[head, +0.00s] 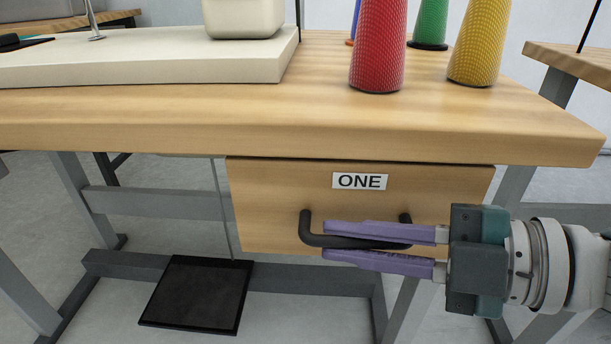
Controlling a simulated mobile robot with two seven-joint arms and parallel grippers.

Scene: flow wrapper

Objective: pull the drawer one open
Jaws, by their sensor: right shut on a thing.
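Drawer one (278,190) hangs under the wooden tabletop, with a wooden front and a white label (360,181) reading ONE. Its front looks close under the table edge; I cannot tell exactly how far out it stands. A dark bar handle (313,239) is fixed across the lower part of the front. My right gripper (350,242) comes in from the right, with one purple finger above the handle bar and one below it. It is shut on the handle. The fingers hide part of the bar. My left gripper is not in view.
On the wooden table (200,120) stand a red cone (378,45), a yellow cone (480,42), a green cone (430,22) and a pale machine base (140,62). A black pedal (196,293) lies below. Grey table legs (320,275) stand beneath the drawer.

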